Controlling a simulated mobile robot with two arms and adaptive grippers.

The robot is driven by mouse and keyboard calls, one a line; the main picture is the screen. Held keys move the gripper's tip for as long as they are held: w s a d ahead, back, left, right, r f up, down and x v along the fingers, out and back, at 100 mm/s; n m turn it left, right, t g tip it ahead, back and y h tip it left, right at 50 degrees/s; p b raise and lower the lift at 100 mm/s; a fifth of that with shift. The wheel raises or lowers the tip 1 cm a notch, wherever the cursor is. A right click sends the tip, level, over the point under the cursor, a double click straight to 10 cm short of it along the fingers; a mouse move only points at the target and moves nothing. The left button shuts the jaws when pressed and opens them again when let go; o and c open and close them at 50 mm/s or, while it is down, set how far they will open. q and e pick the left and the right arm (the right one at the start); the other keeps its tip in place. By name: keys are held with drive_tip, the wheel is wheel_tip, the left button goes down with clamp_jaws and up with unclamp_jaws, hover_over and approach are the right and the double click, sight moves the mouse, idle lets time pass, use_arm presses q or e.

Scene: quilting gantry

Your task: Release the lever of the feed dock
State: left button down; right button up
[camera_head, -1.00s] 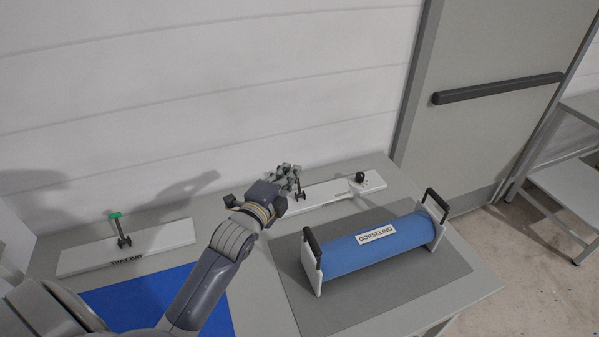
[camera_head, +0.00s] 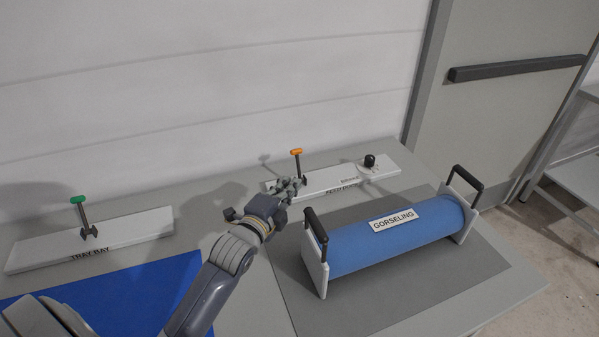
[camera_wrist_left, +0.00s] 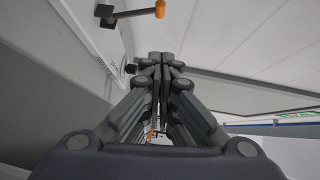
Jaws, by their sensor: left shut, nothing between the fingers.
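The feed dock (camera_head: 330,180) is a white bar at the back of the table, labelled FEED DOCK. Its lever (camera_head: 297,164) stands upright near the left end, with a dark stem and an orange handle. The lever also shows in the left wrist view (camera_wrist_left: 140,13), at the top left. My left gripper (camera_head: 298,184) is shut and empty, in front of and just below the lever's handle in the head view; it hides part of the dock. In the wrist view its fingers (camera_wrist_left: 166,58) are together, apart from the lever's handle. My right gripper is not in view.
A black knob (camera_head: 369,160) stands on the dock's right part. A blue roll (camera_head: 390,238) labelled GORSELING, with black-handled ends, lies on a grey mat (camera_head: 440,300). The tray bay (camera_head: 140,228) with a green-topped lever (camera_head: 79,212) is at left, behind a blue mat (camera_head: 120,295).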

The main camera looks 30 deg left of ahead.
sight(298, 165)
use_arm(q)
drive_tip(key=w+a+f+p, duration=0.1)
drive_tip(key=w+a, duration=0.2)
drive_tip(key=w, duration=0.9)
drive_tip(key=shift+w+a+f, duration=0.25)
drive_tip(key=shift+w+f, duration=0.1)
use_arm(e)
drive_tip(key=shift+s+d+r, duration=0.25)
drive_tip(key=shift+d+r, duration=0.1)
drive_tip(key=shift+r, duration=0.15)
use_arm(q)
drive_tip(key=shift+p, duration=0.3)
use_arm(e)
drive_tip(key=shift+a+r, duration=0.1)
use_arm(q)
drive_tip(key=w+a+n+g+p, duration=0.1)
drive_tip(key=p, duration=0.2)
drive_tip(key=shift+a, duration=0.1)
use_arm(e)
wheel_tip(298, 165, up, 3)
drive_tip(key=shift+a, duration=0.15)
use_arm(q)
drive_tip(key=shift+r, duration=0.1)
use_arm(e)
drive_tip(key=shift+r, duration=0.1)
